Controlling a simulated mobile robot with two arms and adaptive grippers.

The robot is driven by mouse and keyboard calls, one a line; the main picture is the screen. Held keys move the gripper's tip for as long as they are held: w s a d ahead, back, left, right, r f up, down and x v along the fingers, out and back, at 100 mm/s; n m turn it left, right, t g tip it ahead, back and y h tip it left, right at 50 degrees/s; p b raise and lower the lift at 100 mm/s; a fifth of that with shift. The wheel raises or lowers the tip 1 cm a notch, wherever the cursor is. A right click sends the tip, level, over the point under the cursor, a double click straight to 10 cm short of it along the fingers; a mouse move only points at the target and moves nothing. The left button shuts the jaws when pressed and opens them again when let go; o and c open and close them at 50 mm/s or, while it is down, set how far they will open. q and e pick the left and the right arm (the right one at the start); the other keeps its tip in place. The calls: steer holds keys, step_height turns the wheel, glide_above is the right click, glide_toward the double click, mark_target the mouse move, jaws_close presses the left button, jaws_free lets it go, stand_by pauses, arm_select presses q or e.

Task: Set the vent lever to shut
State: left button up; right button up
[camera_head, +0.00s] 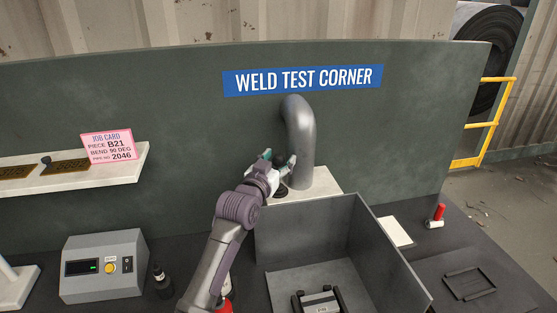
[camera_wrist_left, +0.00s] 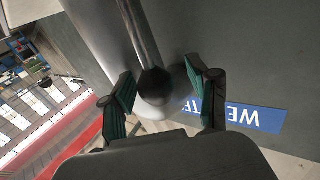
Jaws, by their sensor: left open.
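My left gripper (camera_head: 277,158) is open beside the upright grey bent pipe (camera_head: 300,140), which stands on a pale block (camera_head: 325,185) in the head view. In the left wrist view my left gripper (camera_wrist_left: 165,92) has its two teal-padded fingers spread. A dark rod with a round black knob (camera_wrist_left: 155,85), which looks like the vent lever, shows between them. I cannot tell whether the fingers touch it. The lever is not clear in the head view, where the gripper and pipe are close together. Its set position cannot be read.
A control box (camera_head: 103,267) and dark bottle (camera_head: 162,280) stand left. A shelf (camera_head: 120,170) holds a pink job card (camera_head: 107,147). A green panel (camera_head: 180,90) stands behind.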

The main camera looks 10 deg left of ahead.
arm_select(q)
steer(key=shift+s, duration=0.15)
steer(key=v, duration=1.1)
steer(key=shift+s+a, duration=0.2)
steer(key=shift+s, duration=0.15)
steer(key=shift+c, duration=0.3)
